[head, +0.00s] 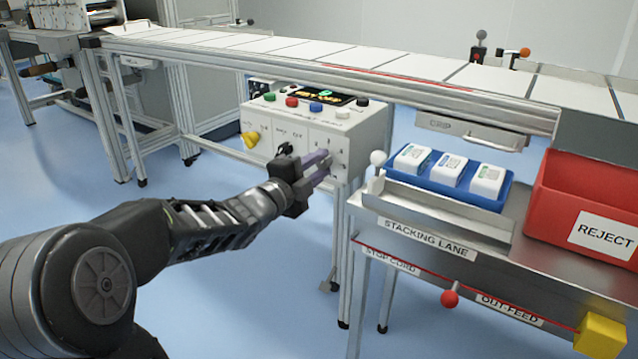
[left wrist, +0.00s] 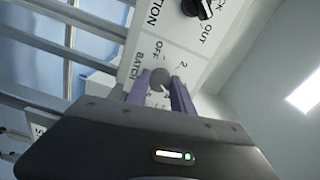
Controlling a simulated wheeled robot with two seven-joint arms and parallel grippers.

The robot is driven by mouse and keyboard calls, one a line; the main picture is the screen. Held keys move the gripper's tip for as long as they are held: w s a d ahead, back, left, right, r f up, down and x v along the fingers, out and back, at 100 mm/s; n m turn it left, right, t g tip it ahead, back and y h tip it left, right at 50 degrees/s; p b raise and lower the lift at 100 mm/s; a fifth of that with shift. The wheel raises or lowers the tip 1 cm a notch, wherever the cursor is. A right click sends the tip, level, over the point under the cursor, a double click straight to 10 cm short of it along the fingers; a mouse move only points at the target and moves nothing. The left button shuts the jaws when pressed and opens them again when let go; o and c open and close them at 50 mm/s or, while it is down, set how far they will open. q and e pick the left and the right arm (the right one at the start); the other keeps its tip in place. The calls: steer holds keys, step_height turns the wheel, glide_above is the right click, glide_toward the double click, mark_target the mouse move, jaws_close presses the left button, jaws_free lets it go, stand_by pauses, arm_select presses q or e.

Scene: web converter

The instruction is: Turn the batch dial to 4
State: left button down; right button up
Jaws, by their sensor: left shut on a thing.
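The batch dial (left wrist: 160,79) is a small round grey knob on the white front of the control box (head: 352,138). In the left wrist view it sits between the two purple fingers of my left gripper (left wrist: 160,95), which is shut on it. BATCH, OFF and 2 are printed around it; marks nearer the gripper are partly hidden. A pale line shows on the knob, but I cannot tell surely which mark it points at. In the head view my left gripper (head: 325,160) reaches the right part of the box front, and its fingers hide the dial. My right gripper is not in view.
A black knob (left wrist: 197,7) beside an OUT label and a yellow knob (head: 251,139) are on the same panel. Coloured buttons and a lit display (head: 325,94) top the box. The conveyor (head: 300,62) runs behind; a blue tray (head: 400,176) and red reject bin (head: 560,205) stand right.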

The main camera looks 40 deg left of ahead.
arm_select(q)
steer(key=shift+a+f+m+b, duration=0.1)
steer(key=shift+f+m+b, duration=0.1)
steer(key=shift+m+b, duration=0.85)
steer(key=shift+r+m+b, duration=0.1)
steer(key=shift+m+b, duration=0.25)
steer(key=shift+b, duration=0.05)
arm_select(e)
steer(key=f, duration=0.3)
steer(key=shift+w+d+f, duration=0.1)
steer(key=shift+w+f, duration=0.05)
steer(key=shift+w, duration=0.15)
arm_select(q)
steer(key=c, duration=1.1)
jaws_free()
steer(key=shift+s+r, duration=0.1)
steer(key=s+p, duration=0.2)
steer(key=s, duration=0.5)
steer(key=shift+s, duration=0.3)
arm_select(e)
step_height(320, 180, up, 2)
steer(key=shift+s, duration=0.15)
